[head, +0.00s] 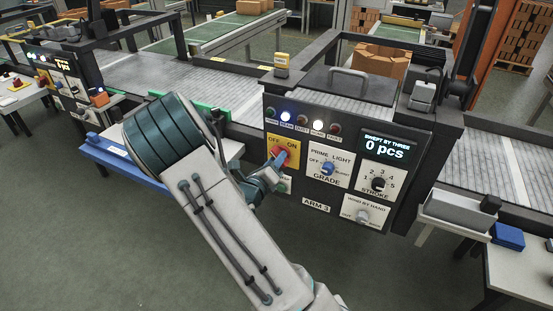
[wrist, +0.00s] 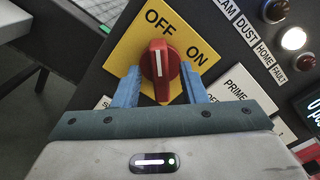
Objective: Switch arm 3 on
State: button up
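The arm 3 switch is a red rotary knob (wrist: 158,62) on a yellow plate (wrist: 122,50) marked OFF and ON. Its white line points up toward OFF in the wrist view. My gripper (wrist: 160,72) has its two blue fingers on either side of the knob, apart from each other. Whether they touch the knob I cannot tell. In the head view my gripper (head: 272,170) is at the lower part of the yellow plate (head: 291,147), partly covering the knob (head: 280,153). The label ARM 3 (head: 316,204) is on the panel below.
The dark panel also has a blue GRADE knob (head: 327,168), a STROKE dial (head: 378,184) and a grey hand-wind knob (head: 362,216). The display (head: 385,148) reads 0 pcs. A blue shelf (head: 125,162) is left.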

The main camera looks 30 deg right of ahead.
jog(key=shift+w+d, duration=0.3)
jog(key=shift+d, duration=0.05)
jog(key=shift+c, duration=0.4)
grip_shut()
